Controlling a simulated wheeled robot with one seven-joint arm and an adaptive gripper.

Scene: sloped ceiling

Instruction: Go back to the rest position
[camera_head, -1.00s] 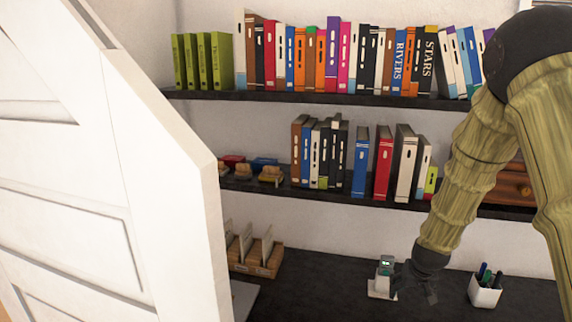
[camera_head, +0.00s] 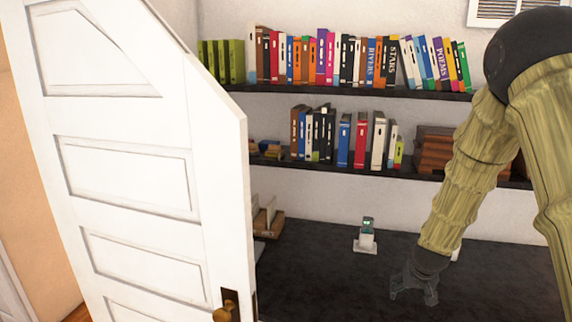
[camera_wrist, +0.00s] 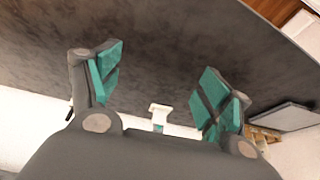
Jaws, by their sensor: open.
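My gripper (camera_head: 414,288) hangs at the end of my arm over the dark desk (camera_head: 330,285) in the head view. In the wrist view my gripper (camera_wrist: 160,85) has its two green-padded fingers spread wide apart, with nothing between them. A small white device with a greenish screen (camera_head: 366,236) stands on the desk, behind and left of my gripper and apart from it. A white device (camera_wrist: 160,115), seemingly the same one, shows beyond the fingers in the wrist view. The pen cup is mostly hidden behind my arm.
A white panelled door (camera_head: 150,170) with a brass knob (camera_head: 228,312) stands at the left. An upper shelf (camera_head: 350,91) and a lower shelf (camera_head: 350,168) hold rows of books. A wooden organiser (camera_head: 268,222) sits at the desk's left. The desk's front middle is clear.

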